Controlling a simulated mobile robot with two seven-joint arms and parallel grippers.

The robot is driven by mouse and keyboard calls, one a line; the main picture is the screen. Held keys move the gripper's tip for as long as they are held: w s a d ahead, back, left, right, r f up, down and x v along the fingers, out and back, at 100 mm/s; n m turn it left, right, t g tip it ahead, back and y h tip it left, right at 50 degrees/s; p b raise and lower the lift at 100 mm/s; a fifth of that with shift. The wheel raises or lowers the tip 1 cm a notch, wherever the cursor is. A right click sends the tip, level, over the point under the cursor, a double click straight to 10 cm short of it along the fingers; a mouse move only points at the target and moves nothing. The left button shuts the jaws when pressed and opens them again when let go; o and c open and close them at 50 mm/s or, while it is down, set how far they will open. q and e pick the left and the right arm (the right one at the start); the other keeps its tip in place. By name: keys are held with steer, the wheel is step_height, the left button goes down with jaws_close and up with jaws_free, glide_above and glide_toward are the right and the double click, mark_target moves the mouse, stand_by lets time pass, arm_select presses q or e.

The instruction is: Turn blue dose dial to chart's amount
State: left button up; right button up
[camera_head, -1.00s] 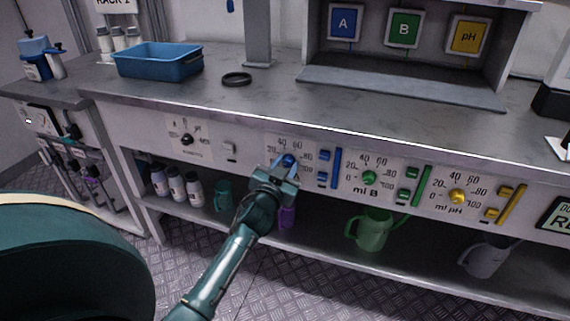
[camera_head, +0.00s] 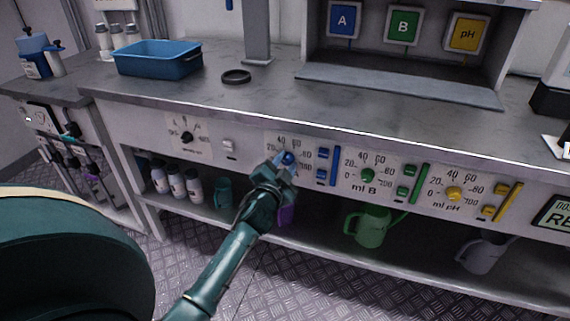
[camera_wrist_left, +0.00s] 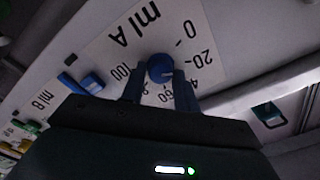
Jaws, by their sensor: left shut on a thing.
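The blue dose dial (camera_head: 288,158) sits on the front panel under the bench, on a white scale plate (camera_head: 306,142) with numbers around it. My left gripper (camera_head: 282,165) is shut on the dial. In the left wrist view the blue dial (camera_wrist_left: 160,68) shows between the fingers (camera_wrist_left: 160,88), beside the printed "ml A" and the numbers 0, 20 and 100. A pale pointer mark on the dial faces roughly toward the 20 side; its exact reading is hard to tell. No dose chart is readable. My right gripper is not in view.
Right of the dial are blue switches (camera_head: 322,165), a green dial (camera_head: 368,175) marked ml B and a yellow dial (camera_head: 454,194) marked ml pH. A blue tray (camera_head: 158,62) and a black ring (camera_head: 236,77) are on the bench. A green jug (camera_head: 368,226) stands below.

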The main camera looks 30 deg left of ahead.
arm_select(q)
steer(key=o, duration=0.9)
steer(key=shift+o, duration=0.2)
steer(key=shift+s, duration=0.1)
steer(key=p+v, duration=0.1)
steer(key=v, duration=1.2)
